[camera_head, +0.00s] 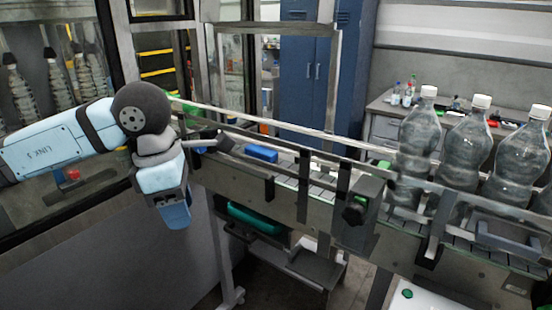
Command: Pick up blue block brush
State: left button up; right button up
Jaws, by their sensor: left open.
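The blue block brush (261,153) appears as a small blue block lying on the conveyor, near its left end. My left gripper (217,143) is open and reaches over the left end of the conveyor. It is just left of the blue block, with a visible gap between them. Part of the gripper is hidden behind my left wrist. My right gripper is not in view.
The conveyor (270,188) has rails and dark upright brackets around the block. Several clear bottles with white caps (466,140) stand on its right part. A green tray (255,218) sits below. A blue locker (313,70) stands behind.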

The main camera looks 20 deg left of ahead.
aim_at(268, 155)
jog(key=i+j+z, duration=0.1)
jog(key=z, duration=0.3)
jog(key=j+z, duration=0.35)
jog(key=i+j+z, duration=0.1)
jog(key=z, duration=0.3)
jog(key=j+z, duration=0.4)
jog(key=j, duration=0.7)
jog(key=k+j, duration=0.1)
jog(key=j, duration=0.55)
jog(key=k+j, duration=0.1)
jog(key=j, duration=0.55)
jog(key=i+z, duration=0.05)
